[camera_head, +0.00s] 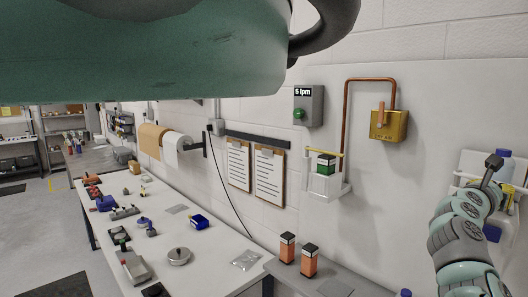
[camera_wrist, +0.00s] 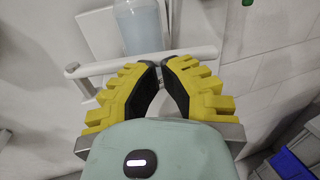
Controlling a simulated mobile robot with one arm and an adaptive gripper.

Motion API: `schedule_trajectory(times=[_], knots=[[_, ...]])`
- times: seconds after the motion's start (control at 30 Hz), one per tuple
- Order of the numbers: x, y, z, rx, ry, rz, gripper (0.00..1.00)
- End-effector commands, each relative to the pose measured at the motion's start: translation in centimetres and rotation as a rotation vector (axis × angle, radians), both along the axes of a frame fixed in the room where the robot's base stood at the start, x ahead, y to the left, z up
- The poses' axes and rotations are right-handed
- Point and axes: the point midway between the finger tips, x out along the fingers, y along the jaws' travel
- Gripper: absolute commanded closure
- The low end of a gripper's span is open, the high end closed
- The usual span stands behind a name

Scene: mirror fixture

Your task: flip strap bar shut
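In the wrist view a pale bar (camera_wrist: 195,54) with rounded ends runs across the front of a wall holder, just beyond my fingertips. I take it to be the strap bar. A clear bottle (camera_wrist: 139,25) stands behind it. My gripper (camera_wrist: 159,63) has yellow ribbed fingers with black pads. Its tips are together, with at most a narrow gap, and hide the bar's middle. I cannot tell whether they touch the bar. In the head view the bottle's dark blue cap (camera_head: 503,153) shows at the right, and my arm partly covers the holder there.
A second wall holder (camera_head: 326,186) with a yellow bar and a green-labelled box hangs left of my arm. A brass box (camera_head: 389,125) with a copper pipe is above. A cluttered workbench (camera_head: 215,260) runs along the wall. Blue bins (camera_wrist: 290,165) are at the wrist view's lower right.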

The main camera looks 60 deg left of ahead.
Motion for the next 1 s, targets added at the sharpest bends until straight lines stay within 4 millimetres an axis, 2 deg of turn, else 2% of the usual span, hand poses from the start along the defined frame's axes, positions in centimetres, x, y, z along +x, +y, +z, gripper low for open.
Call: schedule_trajectory(times=[0.5, 1.0], knots=[[2.7, -0.9, 0.1, 0.003, 0.001, -0.004, 1.00], [2.7, -1.2, 0.0, 0.001, 0.005, -0.008, 1.00]])
